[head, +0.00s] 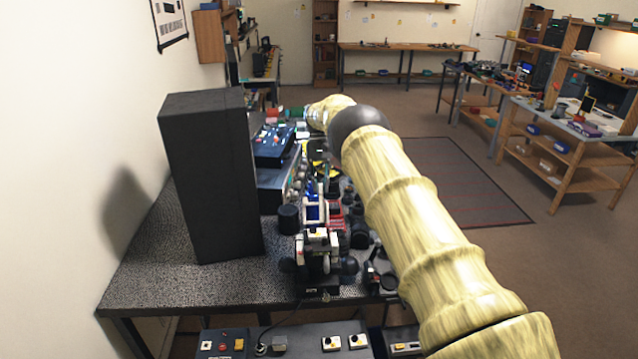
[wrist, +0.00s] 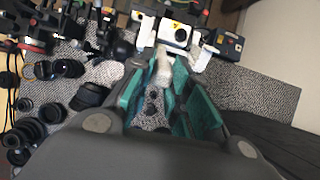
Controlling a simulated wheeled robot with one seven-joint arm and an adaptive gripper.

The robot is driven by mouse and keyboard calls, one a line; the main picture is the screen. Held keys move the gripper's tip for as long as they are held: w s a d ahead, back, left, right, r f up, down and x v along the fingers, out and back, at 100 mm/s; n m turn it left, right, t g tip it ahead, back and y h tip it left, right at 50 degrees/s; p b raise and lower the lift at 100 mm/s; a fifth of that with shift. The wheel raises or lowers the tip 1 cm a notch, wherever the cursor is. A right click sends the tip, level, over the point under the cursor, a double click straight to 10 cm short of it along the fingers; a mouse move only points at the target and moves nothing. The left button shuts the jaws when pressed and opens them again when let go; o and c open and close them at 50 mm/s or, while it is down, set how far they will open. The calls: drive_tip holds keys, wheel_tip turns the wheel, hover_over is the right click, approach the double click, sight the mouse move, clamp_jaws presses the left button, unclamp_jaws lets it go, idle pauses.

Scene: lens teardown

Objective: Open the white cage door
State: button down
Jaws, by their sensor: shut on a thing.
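In the wrist view, my gripper (wrist: 164,84) has its teal finger pads closed on a pale, whitish bar (wrist: 163,66), which looks like part of the white cage door. Beyond the fingertips is a white cage-like body (wrist: 180,34) with a dark round lens and a yellow label. White side pieces stand at its left and right. The pads hide part of the bar, so I cannot tell how far the door is swung. In the head view, my arm reaches over the bench and turns left at its far end; the teal part of my gripper (head: 296,113) shows small there.
The speckled bench (head: 200,280) is crowded with cameras and lenses. A tall black box (head: 208,175) stands on its left side. In the wrist view, several loose lenses (wrist: 90,95) lie left of my gripper, and a dark camera (wrist: 224,44) sits right of the white body.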

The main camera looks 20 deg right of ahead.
drive_tip(key=shift+f, duration=0.15)
drive_tip(key=c, duration=1.3)
unclamp_jaws()
wheel_tip(320, 180, up, 10)
drive_tip(key=shift+r, duration=0.1)
drive_tip(key=shift+c, duration=0.6)
